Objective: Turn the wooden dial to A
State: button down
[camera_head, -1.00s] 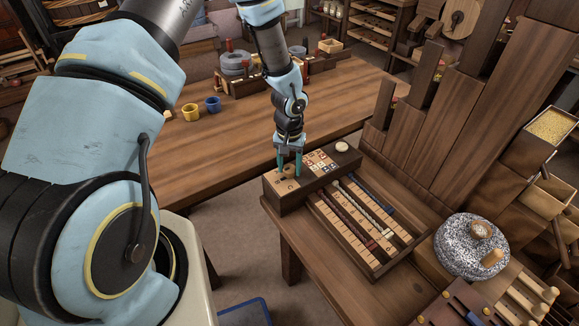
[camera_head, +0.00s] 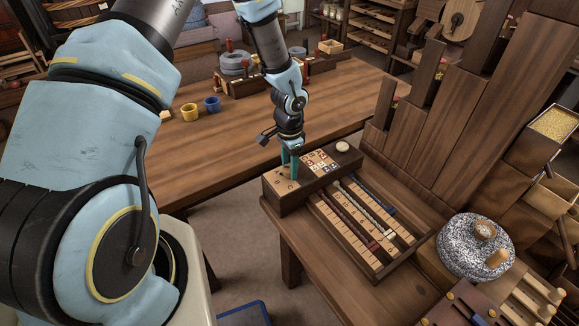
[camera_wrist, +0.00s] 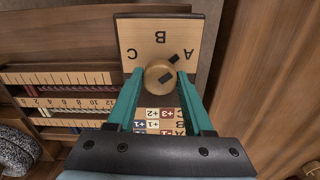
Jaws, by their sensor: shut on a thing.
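The round wooden dial (camera_wrist: 158,79) sits on a light wooden plate (camera_wrist: 147,27) marked C, B and A. The letters appear upside down in the wrist view, with C left, B at top middle and A right. Dark marks on and beside the dial lie toward the upper right, between B and A. My gripper (camera_wrist: 160,82) is shut on the dial, one teal finger on each side. In the head view my gripper (camera_head: 288,172) stands upright over the plate at the left end of the dark wooden box (camera_head: 292,204), hiding most of the dial.
Tiles with coloured numbers (camera_head: 320,161) and a pale round knob (camera_head: 342,147) share the box top. A ruled rack with sliding rods (camera_head: 365,225) adjoins it. A speckled quern stone (camera_head: 470,250) stands at right. A long table (camera_head: 190,145) lies behind.

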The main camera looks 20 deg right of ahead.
aim_at(289, 168)
jog(key=shift+m, duration=0.8)
jog(key=shift+c, duration=1.4)
grip_release()
notch_tip(289, 168, up, 11)
jog(key=b, duration=0.2)
jog(key=shift+f, duration=0.1)
